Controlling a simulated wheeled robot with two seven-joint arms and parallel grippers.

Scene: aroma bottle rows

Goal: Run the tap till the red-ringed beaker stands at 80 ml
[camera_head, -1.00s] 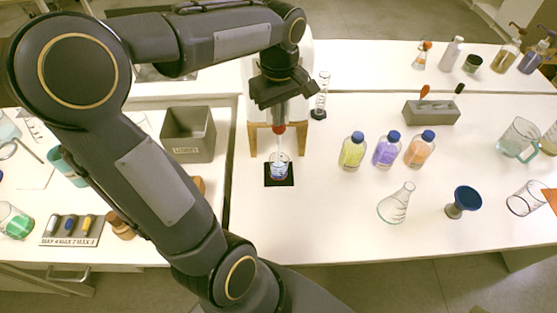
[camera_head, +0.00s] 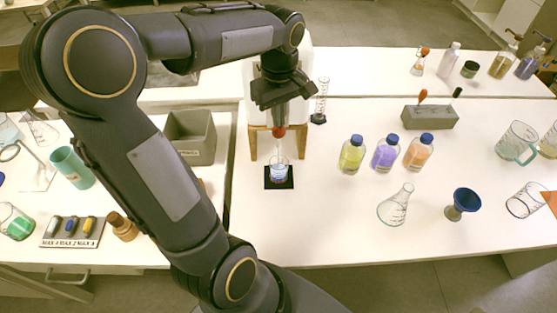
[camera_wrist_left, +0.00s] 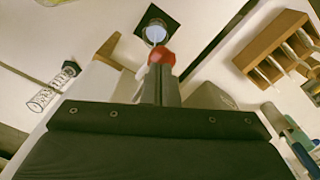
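A small clear beaker (camera_head: 279,171) with pale bluish liquid stands upright on a black square pad (camera_head: 280,184). I cannot make out its ring or graduations. Above it is the red tap knob (camera_head: 278,132), in front of a pale tank (camera_head: 254,90) on a wooden stand. My left gripper (camera_head: 280,121) points down with its fingers together, its tips at the knob, apparently touching it. In the left wrist view the fingers (camera_wrist_left: 161,82) end at the red knob (camera_wrist_left: 162,57), with the beaker (camera_wrist_left: 155,35) beyond. Whether water is flowing is unclear. My right gripper is out of view.
Yellow (camera_head: 352,155), purple (camera_head: 386,153) and orange (camera_head: 418,152) bottles stand to the right, with a flask (camera_head: 396,206) and blue funnel (camera_head: 463,204) nearer. A graduated cylinder (camera_head: 320,103) stands behind the tap. A grey bin (camera_head: 190,139) is left. Table between is clear.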

